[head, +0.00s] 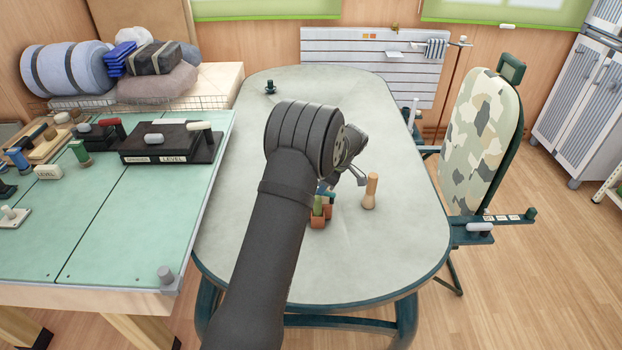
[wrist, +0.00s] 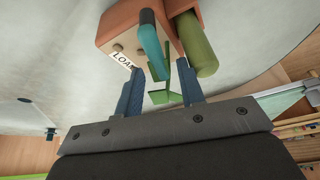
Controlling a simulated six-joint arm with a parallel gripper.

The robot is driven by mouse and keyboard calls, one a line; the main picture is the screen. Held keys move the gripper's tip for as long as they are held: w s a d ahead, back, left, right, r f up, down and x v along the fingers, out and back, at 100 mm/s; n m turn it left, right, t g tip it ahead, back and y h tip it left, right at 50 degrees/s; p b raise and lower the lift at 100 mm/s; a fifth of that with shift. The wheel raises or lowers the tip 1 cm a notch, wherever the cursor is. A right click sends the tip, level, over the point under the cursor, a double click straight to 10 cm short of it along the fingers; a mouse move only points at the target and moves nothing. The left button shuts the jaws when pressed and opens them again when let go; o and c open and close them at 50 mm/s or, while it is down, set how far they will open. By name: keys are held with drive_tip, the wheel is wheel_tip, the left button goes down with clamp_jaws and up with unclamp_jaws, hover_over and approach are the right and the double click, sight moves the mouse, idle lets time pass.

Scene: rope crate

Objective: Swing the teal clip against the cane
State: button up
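The teal clip (wrist: 152,50) is a rounded bar on the front of a terracotta block (wrist: 120,30), which carries a partly hidden label starting "LOA". A green cylinder (wrist: 198,48), possibly the cane, stands out of the block beside the clip, with a gap between them. A thin green bracket (wrist: 165,85) sits near the clip's end. My gripper (wrist: 160,67) is open, its two blue fingers apart on either side of the clip's end and the bracket. I cannot tell whether they touch. In the head view my arm hides most of this; the block (head: 320,221) shows below my wrist.
A wooden peg (head: 371,191) stands right of the block on the pale table (head: 400,250). A small dark knob (head: 270,87) is at the table's far left. The table front is clear.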

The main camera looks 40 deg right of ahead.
drive_tip(key=m, duration=0.1)
drive_tip(key=m+h, duration=0.1)
drive_tip(key=m, duration=0.1)
drive_tip(key=shift+w+d+t, duration=0.15)
drive_tip(key=shift+d+t, duration=0.15)
drive_tip(key=shift+d, duration=0.1)
drive_tip(key=m, duration=0.1)
drive_tip(key=d+m+h, duration=0.1)
drive_tip(key=m, duration=0.1)
drive_tip(key=m+h, duration=0.1)
drive_tip(key=m, duration=0.1)
drive_tip(key=d+m+h, duration=0.1)
drive_tip(key=m, duration=0.1)
drive_tip(key=shift+d+m, duration=0.15)
drive_tip(key=shift+m, duration=0.25)
drive_tip(key=shift+s+d+m+h, duration=0.25)
drive_tip(key=shift+m+h, duration=0.25)
drive_tip(key=shift+m, duration=0.6)
drive_tip(key=w+v, duration=0.1)
drive_tip(key=v, duration=1.7)
drive_tip(key=w+a+r, duration=0.1)
drive_tip(key=a+r, duration=0.2)
drive_tip(key=a, duration=0.6)
drive_tip(key=w+a+r, duration=0.2)
drive_tip(key=a+r, duration=0.2)
drive_tip(key=a, duration=0.5)
drive_tip(key=shift+r+n, duration=0.2)
drive_tip(key=shift+n, duration=0.1)
drive_tip(key=shift+o, duration=0.4)
drive_tip(key=shift+w+a, duration=0.15)
